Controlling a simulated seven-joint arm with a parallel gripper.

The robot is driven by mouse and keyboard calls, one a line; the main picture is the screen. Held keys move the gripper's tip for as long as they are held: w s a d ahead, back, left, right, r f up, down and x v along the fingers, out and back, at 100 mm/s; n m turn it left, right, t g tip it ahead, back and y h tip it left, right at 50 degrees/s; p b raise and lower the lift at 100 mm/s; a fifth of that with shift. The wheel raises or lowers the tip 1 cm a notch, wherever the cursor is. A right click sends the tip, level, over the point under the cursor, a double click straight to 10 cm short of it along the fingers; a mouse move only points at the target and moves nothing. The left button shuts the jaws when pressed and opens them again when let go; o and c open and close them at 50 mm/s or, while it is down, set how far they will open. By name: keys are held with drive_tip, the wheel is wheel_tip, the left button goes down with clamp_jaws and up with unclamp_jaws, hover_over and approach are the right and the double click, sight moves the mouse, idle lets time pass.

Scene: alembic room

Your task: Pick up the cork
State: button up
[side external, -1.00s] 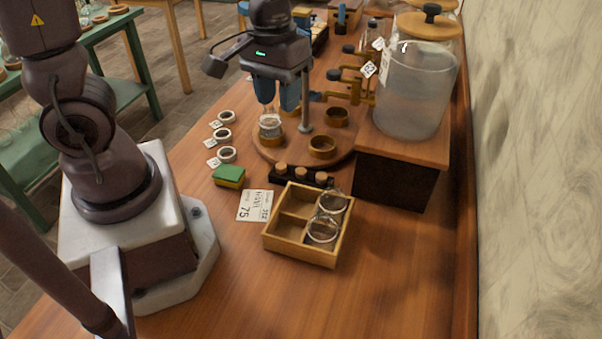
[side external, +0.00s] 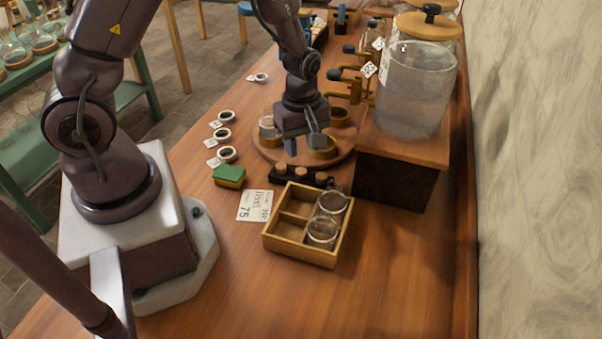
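Several small tan corks stand in a row in a black rack (side external: 310,182); the left cork (side external: 281,168), the middle cork (side external: 300,172) and the right cork (side external: 321,177) show. My gripper (side external: 303,146) points down just behind and above the rack, over the front of the round wooden stand (side external: 262,152). Its blue fingers look spread apart, with no object visible between them. A glass vessel (side external: 267,128) sits in a ring on the stand, left of the gripper and apart from it.
A wooden tray (side external: 283,246) with two glass vessels stands in front of the rack. A green and yellow sponge (side external: 229,176) and a paper card (side external: 254,205) lie to the left. A large glass jar (side external: 415,100) on a wooden box stands right.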

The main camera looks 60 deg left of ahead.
sight(301, 170)
wheel_tip(301, 170, down, 6)
drive_tip(key=shift+s+d+f, duration=0.1)
drive_tip(key=shift+s+f, duration=0.05)
drive_tip(key=shift+f, duration=0.1)
clamp_jaws()
idle(0.3)
